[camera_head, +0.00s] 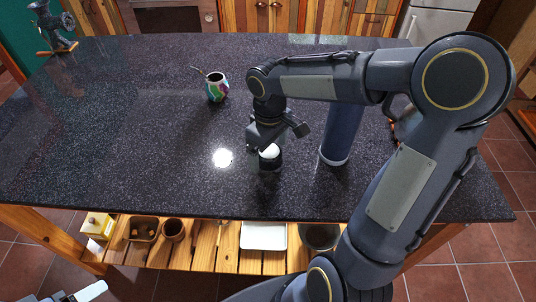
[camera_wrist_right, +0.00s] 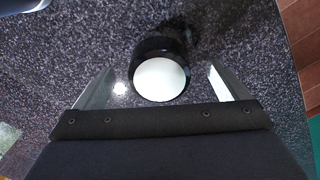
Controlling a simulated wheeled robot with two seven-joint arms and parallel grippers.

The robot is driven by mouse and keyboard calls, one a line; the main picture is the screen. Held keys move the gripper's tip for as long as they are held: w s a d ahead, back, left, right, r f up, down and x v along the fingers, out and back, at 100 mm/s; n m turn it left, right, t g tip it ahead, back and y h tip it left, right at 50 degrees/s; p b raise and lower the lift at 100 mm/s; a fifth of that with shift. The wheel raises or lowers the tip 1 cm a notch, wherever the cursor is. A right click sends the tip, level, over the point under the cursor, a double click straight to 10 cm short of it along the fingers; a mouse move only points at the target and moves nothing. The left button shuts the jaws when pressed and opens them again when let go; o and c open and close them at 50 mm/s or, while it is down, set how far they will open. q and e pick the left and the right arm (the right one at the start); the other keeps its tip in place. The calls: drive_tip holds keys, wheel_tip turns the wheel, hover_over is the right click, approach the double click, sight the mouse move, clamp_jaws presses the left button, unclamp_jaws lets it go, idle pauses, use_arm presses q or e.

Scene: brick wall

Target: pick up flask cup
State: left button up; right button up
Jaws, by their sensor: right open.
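The flask cup (camera_head: 270,158) is a small black cup with a white top face, standing on the dark speckled countertop (camera_head: 130,130). My right gripper (camera_head: 266,146) is open just above it and hides part of it in the head view. In the right wrist view the cup (camera_wrist_right: 160,80) sits between the two spread fingers, with space on both sides. I cannot tell the exact height gap. The tall blue flask (camera_head: 340,135) stands upright to the right of the cup, partly behind my right arm. A part of my left gripper (camera_head: 80,293) shows at the bottom left edge.
A colourful mate cup (camera_head: 216,88) with a straw stands farther back, left of the gripper. A metal grinder (camera_head: 52,25) is at the far left corner. A wooden shelf below holds pots, a white tray (camera_head: 263,236) and a box.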

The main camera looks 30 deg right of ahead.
drive_tip(key=shift+f, duration=1.25)
drive_tip(key=c, duration=1.1)
drive_tip(key=shift+o, duration=0.2)
drive_tip(key=shift+r, duration=0.1)
